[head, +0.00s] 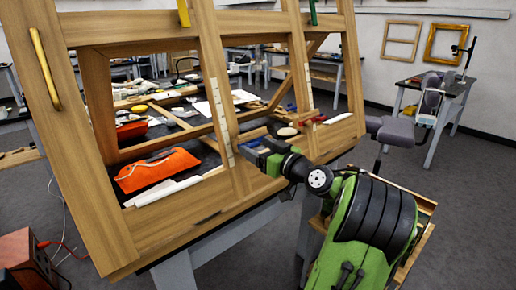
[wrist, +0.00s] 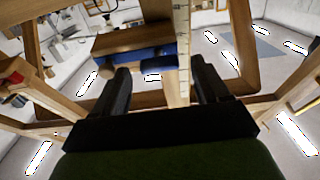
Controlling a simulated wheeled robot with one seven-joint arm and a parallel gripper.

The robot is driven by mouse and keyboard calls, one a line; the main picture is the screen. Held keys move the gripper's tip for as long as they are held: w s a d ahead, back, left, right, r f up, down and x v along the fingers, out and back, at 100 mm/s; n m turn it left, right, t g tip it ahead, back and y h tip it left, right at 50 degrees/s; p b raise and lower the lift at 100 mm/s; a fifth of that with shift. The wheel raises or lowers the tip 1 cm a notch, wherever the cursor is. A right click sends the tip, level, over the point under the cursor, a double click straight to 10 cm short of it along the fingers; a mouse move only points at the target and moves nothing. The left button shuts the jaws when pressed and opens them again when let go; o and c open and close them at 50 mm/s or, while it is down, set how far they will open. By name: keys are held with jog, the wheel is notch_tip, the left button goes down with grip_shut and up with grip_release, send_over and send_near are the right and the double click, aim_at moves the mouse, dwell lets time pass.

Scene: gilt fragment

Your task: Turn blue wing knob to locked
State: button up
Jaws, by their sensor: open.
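The blue wing knob (wrist: 158,67) shows in the wrist view between and just beyond my fingertips, against a wooden block. Its blue part looks wide and lies crosswise. My gripper (wrist: 164,78) is open, with one dark finger on each side and nothing held. In the head view my gripper (head: 254,153) reaches in at the wooden frame's middle upright, and a small blue patch (head: 248,142) shows at its tips. I cannot tell whether the fingers touch the knob. The locked mark and the knob's exact angle cannot be made out.
A large tilted wooden frame (head: 150,232) surrounds the knob area, with uprights close to my arm. A pale scale strip (wrist: 184,45) runs beside the knob. An orange pouch (head: 157,170) lies on the bench behind. A red part (head: 318,118) sits further right.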

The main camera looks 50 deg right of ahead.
jog(key=shift+w+d, duration=0.1)
jog(key=shift+w, duration=0.25)
jog(key=shift+c, duration=0.3)
jog(key=c, duration=1)
